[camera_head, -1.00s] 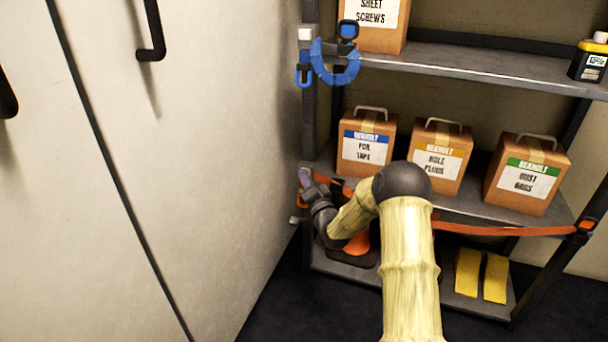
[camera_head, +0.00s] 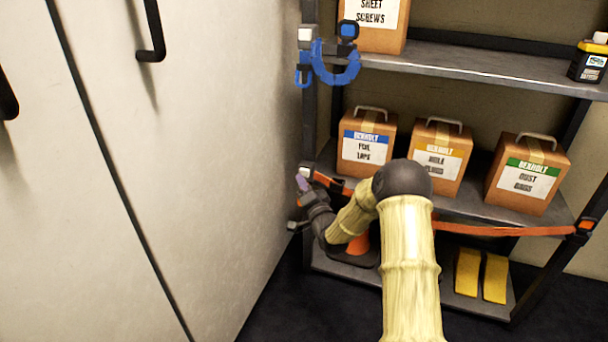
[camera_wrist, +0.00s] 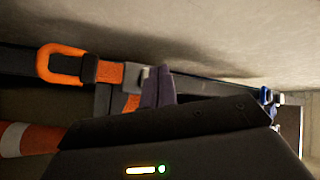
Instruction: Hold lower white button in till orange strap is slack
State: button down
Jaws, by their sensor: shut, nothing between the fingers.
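The lower white button (camera_head: 304,172) is a small pale block at the top of the strap's fitting on the left shelf post. My gripper (camera_head: 303,185) is shut and empty, its purplish tips just below the button. In the wrist view my gripper's tips (camera_wrist: 158,87) stand right beside a pale grey block (camera_wrist: 142,76); I cannot tell whether they touch it. The orange strap (camera_head: 500,231) crosses the front of the shelf, partly hidden behind my arm, and its visible right part bows slightly. An orange loop (camera_wrist: 60,63) shows in the wrist view.
An upper white button (camera_head: 304,34) sits near a coiled blue strap (camera_head: 338,72). Several boxes, one a dust bags box (camera_head: 527,174), stand on the middle shelf. An orange cone (camera_head: 358,245) is below. The pale cabinet wall (camera_head: 220,150) is close on the left.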

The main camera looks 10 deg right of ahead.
jog(key=shift+s, duration=0.1)
jog(key=s, duration=0.1)
jog(key=s+a, duration=0.2)
jog(key=s, duration=0.1)
jog(key=shift+a, duration=0.25)
jog(key=shift+r, duration=0.15)
